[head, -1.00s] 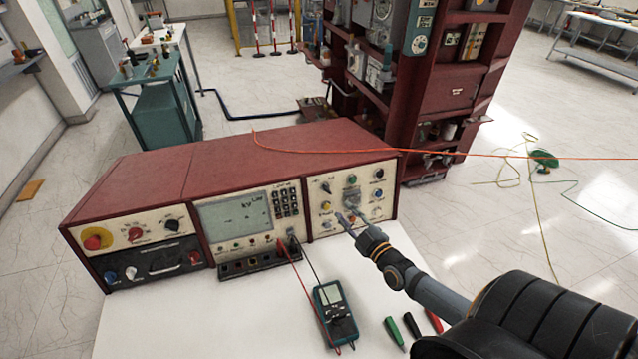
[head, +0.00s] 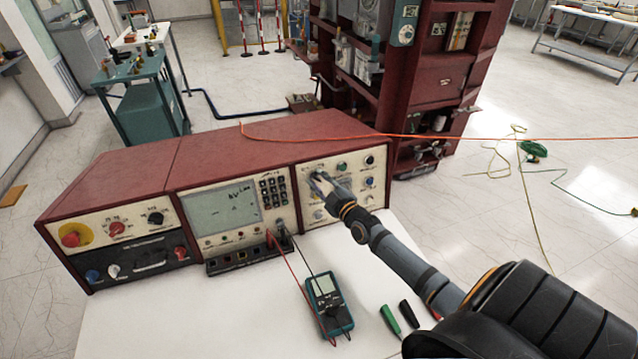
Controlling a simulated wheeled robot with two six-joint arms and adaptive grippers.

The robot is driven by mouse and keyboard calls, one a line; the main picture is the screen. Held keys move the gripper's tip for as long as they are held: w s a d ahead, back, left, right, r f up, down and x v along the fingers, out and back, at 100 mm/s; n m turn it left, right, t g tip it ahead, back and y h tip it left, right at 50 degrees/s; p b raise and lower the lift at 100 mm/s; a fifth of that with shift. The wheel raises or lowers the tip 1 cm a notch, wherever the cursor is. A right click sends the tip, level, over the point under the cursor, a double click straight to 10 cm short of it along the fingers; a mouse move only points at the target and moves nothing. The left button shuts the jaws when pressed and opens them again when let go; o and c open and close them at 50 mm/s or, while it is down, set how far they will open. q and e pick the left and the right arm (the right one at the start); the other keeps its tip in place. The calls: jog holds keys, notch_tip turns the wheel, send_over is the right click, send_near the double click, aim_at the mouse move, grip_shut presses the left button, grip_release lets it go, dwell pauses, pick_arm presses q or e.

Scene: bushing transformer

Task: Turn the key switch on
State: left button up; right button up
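The red control console (head: 240,143) stands on a white table. Its cream right-hand panel (head: 349,165) carries several small knobs and buttons. My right gripper (head: 318,181) is at the upper left of this panel, its fingertips over or against the dark switch there. The fingers cover that switch, so its position is hidden. I cannot tell whether the fingers touch it or are closed around it. My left gripper is not in view.
A teal multimeter (head: 328,303) with red and black leads lies in front of the console. Green and black plugs (head: 390,319) lie beside it. An orange cable (head: 440,136) crosses over the console. A red button (head: 72,238) sits on the left panel.

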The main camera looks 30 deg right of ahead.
jog(key=shift+c, duration=0.2)
grip_shut()
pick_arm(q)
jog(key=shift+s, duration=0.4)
